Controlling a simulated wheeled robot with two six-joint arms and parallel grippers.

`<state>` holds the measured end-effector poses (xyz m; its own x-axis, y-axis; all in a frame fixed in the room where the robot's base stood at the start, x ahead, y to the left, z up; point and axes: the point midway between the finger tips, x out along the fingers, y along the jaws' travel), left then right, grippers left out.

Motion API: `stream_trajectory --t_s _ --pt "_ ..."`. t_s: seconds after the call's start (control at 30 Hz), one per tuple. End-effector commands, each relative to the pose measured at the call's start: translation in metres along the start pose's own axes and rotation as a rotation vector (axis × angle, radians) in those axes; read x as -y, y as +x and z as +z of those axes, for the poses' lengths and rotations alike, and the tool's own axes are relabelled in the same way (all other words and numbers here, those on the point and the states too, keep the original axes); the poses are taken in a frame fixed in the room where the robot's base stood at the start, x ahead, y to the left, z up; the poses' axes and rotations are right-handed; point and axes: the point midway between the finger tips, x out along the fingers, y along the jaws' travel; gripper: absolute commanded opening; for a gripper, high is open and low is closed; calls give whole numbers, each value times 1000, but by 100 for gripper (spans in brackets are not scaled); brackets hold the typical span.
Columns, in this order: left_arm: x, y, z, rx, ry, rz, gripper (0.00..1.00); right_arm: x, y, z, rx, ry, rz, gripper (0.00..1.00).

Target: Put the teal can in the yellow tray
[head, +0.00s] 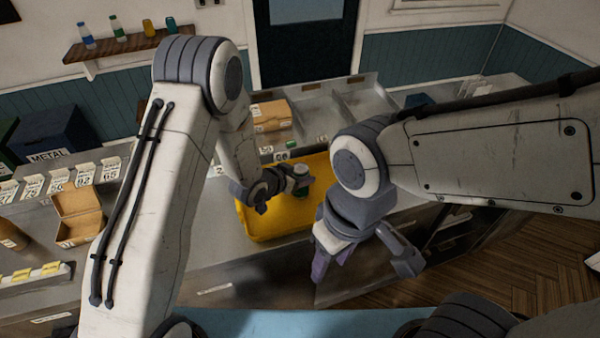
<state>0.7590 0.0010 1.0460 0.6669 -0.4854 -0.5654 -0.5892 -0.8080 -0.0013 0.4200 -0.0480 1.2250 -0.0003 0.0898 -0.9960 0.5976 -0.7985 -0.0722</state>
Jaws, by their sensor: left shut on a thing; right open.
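My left gripper (283,186) is shut on a small teal-green can (301,178) with a pale top. The can is over the yellow tray (262,228), within its outline in the head view. I cannot tell whether the can touches the tray floor. The gripper hides part of the can, and my arms cover parts of the tray. The tray lies on the steel counter. My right gripper (364,262) is open and empty, lower in the picture, in front of the counter's edge and to the right of the tray.
Cardboard boxes stand behind the tray (270,116) and at the left (78,216). A small green item (291,144) is behind the tray. Numbered label cards (58,178) line the left counter. A wall shelf (130,40) holds bottles and cans.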

Motion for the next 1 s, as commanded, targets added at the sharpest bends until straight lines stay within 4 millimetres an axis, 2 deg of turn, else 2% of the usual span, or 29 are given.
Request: stream_trajectory --t_s 0.27,0.3,0.37,0.4,0.8,0.87,1.0 --pt "0 2 2 -3 1 -1 0 0 5 0 0 1 0 50" --pt "0 2 3 -1 0 0 69 0 5 0 0 1 0 50" --pt "0 2 2 -1 0 0 92 0 4 0 0 1 0 50" --pt "0 2 2 -1 0 0 95 0 4 0 0 1 0 50" --pt "0 -3 -2 -1 0 -1 95 0 0 0 0 0 0 50" --pt "1 -9 0 -2 0 -2 95 0 5 0 0 1 0 50" --pt "1 -36 1 -3 0 -3 95 -1 14 1 0 2 0 50"
